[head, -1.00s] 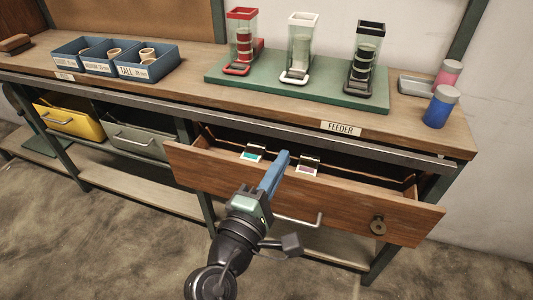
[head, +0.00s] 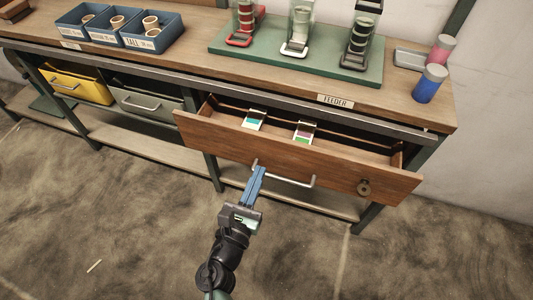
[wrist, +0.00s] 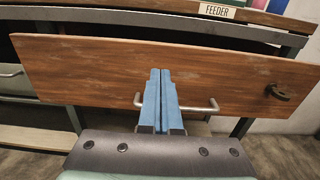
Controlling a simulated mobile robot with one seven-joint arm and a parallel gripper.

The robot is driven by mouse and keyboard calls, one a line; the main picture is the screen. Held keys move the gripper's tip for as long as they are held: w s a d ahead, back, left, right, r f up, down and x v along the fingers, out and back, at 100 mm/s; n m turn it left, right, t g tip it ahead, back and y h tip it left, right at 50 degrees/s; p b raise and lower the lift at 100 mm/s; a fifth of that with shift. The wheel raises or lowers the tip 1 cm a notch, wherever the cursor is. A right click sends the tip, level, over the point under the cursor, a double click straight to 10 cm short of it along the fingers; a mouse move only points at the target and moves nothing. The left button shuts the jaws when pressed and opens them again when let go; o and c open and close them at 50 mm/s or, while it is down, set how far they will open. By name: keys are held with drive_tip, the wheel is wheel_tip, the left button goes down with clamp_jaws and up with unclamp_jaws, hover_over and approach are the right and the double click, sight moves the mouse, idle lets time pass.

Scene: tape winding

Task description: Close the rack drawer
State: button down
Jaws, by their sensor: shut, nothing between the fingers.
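The wooden rack drawer (head: 290,160) is pulled out under the bench, below the FEEDER label (head: 335,101). Its front has a silver bar handle (head: 290,181) and a round dark lock (head: 364,187) at the right. Two small coloured cards (head: 304,132) show inside it. My gripper (head: 259,171) is shut and empty, in front of the drawer near the handle's left end. In the wrist view, the blue fingers (wrist: 160,85) overlap the drawer front (wrist: 220,75) and the handle (wrist: 203,107). I cannot tell whether they touch it.
A yellow bin (head: 80,86) and a grey bin (head: 145,102) sit under the bench at left. Blue trays (head: 155,38), a green board (head: 230,50) with clear dispensers, and a blue jar (head: 430,84) stand on top. The floor in front is free.

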sight(271, 145)
drive_tip(key=x, duration=0.6)
drive_tip(key=shift+w+d+b, duration=0.1)
drive_tip(key=shift+w+b, duration=0.15)
drive_tip(key=shift+b, duration=0.1)
